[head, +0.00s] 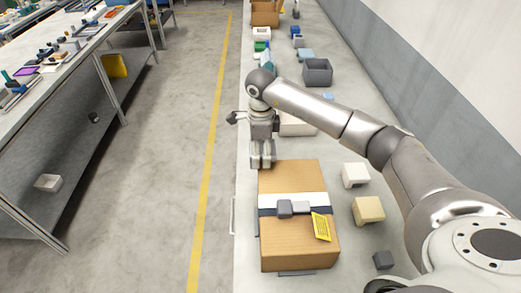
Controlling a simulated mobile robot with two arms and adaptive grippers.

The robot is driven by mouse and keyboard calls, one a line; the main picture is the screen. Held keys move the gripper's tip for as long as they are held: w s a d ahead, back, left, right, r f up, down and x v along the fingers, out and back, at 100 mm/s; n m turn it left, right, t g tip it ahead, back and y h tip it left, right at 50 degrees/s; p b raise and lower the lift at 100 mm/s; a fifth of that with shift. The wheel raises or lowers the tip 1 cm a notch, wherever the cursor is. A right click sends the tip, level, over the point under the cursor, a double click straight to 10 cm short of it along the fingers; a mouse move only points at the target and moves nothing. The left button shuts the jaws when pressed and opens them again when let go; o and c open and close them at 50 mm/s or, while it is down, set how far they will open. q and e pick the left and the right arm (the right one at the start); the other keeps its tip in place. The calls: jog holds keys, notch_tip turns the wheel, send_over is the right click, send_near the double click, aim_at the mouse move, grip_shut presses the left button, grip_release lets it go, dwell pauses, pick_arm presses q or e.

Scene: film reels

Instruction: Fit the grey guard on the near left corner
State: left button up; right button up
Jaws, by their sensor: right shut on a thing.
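A cardboard box (281,181) lies on the long pale bench, with a white band and a dark strap across its top. Its near left corner is bare in the head view. My right gripper (262,163) points down at the box's far left corner. It is shut on a small grey piece, apparently the grey guard, which I can hardly tell from the fingers. I cannot tell whether it touches the box. My left gripper is not in view.
A white block (356,175), a beige block (368,211) and a small dark block (383,260) stand right of the box. A grey bin (317,72) stands farther back.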

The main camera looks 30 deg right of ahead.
jog(key=shift+f+p, duration=0.3)
jog(key=shift+f, duration=0.25)
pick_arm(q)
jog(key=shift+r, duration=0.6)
pick_arm(e)
jog(key=shift+f, duration=0.15)
jog(key=shift+f+b, duration=0.65)
jog(key=shift+b, duration=0.1)
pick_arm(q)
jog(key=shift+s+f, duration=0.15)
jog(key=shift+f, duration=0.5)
pick_arm(e)
jog(key=o, duration=1)
jog(key=shift+r, duration=0.1)
jog(key=shift+o, duration=0.2)
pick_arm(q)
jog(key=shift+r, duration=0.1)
